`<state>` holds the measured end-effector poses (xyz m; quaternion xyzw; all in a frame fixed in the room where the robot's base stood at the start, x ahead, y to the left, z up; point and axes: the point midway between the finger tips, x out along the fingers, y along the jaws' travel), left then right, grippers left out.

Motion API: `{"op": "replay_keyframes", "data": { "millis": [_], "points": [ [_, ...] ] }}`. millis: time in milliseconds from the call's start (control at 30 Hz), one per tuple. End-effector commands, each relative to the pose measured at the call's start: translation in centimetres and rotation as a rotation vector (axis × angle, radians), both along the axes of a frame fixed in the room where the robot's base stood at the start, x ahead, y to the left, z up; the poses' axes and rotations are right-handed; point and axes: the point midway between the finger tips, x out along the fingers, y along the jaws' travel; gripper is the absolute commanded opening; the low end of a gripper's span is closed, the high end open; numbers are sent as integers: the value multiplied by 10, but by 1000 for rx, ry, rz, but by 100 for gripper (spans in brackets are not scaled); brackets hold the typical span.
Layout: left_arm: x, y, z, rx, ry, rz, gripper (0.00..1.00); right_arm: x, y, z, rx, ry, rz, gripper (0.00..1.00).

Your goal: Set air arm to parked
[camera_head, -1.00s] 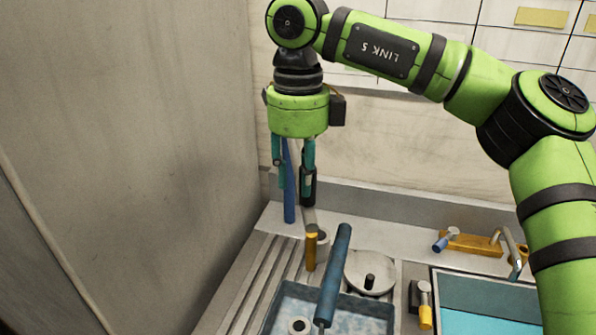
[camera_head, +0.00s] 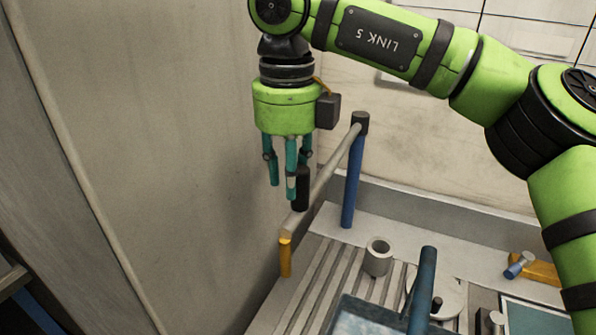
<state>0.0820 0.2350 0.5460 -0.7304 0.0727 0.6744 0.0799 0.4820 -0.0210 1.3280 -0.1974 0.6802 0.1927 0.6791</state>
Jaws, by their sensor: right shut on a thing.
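The air arm (camera_head: 330,175) is a grey bar that runs from a black joint on top of a blue post (camera_head: 352,185) down-left toward the camera. An orange nozzle (camera_head: 285,258) hangs at its free end, near the left wall. A black handle (camera_head: 301,190) stands up from the bar near that end. My right gripper (camera_head: 290,184) points down with its teal fingers at the handle and is shut on it. The fingers hide part of the handle's top. My left gripper is not in view.
A tall grey wall panel (camera_head: 140,130) stands close on the left. A blue-handled tap (camera_head: 520,264) is at the right.

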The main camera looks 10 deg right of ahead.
Motion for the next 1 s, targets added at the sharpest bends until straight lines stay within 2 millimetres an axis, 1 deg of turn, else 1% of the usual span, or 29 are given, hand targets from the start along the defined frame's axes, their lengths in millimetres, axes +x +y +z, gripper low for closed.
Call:
{"op": "replay_keyframes", "data": {
  "millis": [100,233,267,300,400,500,567,633,733,867,1000],
  "points": [
    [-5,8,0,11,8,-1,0,0,0,-2,-1,4,2,0],
    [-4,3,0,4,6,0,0,-1,0,-2,0,4,2,0],
    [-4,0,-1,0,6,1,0,0,0,-2,0,4,2,38],
    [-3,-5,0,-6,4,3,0,0,0,-2,0,4,2,50],
    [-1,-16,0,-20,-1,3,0,0,0,-1,0,4,2,50],
    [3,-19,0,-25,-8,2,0,0,0,-1,0,4,3,50],
    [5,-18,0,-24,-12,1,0,-1,0,-1,0,4,3,50],
    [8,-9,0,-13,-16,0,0,0,0,-1,0,4,3,50],
    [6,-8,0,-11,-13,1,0,0,0,6,0,1,3,50],
    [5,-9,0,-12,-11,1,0,0,1,25,2,0,2,50],
    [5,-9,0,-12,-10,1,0,0,2,58,2,0,0,50]
  ]
}}
